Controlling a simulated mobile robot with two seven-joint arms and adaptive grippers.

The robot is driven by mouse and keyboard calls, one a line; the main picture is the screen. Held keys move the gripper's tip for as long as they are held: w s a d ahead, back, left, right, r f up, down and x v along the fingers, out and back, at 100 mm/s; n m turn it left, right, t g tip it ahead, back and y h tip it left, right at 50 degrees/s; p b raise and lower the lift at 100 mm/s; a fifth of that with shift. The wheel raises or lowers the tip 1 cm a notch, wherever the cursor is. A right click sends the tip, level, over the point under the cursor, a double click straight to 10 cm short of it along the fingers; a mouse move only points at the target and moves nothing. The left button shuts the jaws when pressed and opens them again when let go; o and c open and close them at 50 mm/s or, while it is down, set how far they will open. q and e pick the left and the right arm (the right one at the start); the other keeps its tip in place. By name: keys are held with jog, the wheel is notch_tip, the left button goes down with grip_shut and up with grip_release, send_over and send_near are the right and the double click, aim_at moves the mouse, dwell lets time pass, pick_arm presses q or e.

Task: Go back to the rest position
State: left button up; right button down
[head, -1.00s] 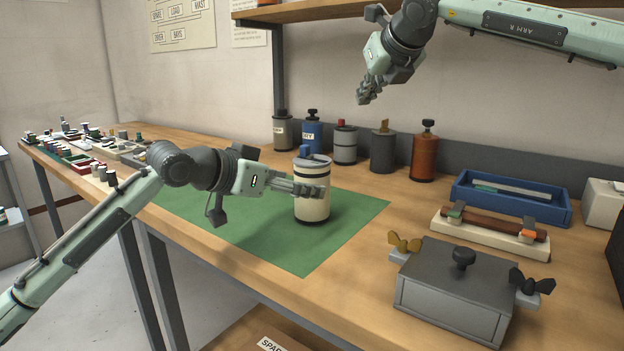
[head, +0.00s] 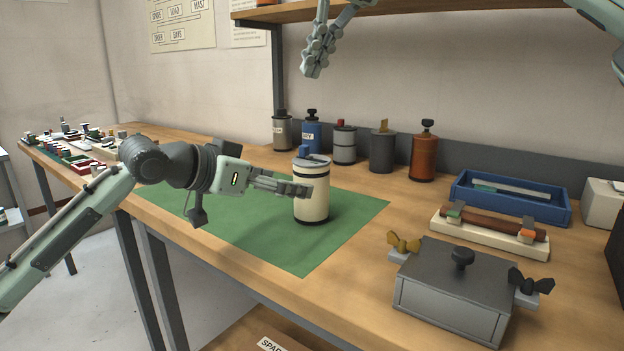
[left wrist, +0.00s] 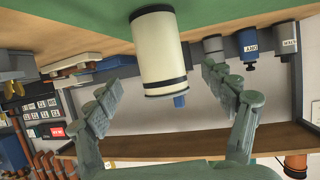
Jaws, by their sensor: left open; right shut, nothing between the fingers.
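My left gripper (head: 282,187) is low over the green mat, its fingers pointing right at a cream canister (head: 312,196) with black bands and a blue knob. The canister stands upright on the mat. In the left wrist view the canister (left wrist: 158,50) shows upside down, ahead of and between the spread fingers of the left gripper (left wrist: 158,100). The left gripper is open and not closed on it. My right gripper (head: 312,72) is raised near the shelf, above the row of canisters. It is shut and empty, with its fingers pointing down.
The green mat (head: 340,235) lies on the wooden bench (head: 375,270). Several canisters (head: 381,152) line the back wall. At right are a blue tray (head: 510,212), a brown rod on a cream stand (head: 490,235) and a grey lidded box (head: 455,290). A wooden shelf (head: 300,12) hangs above.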

jog(key=s+a+r+n+y, duration=0.1)
jog(key=s+r+y, duration=0.3)
jog(key=r, duration=0.5)
jog(key=shift+a+r+n+y, duration=0.2)
jog(key=shift+r+n+y, duration=0.2)
jog(key=shift+n, duration=0.5)
jog(key=shift+f, duration=0.1)
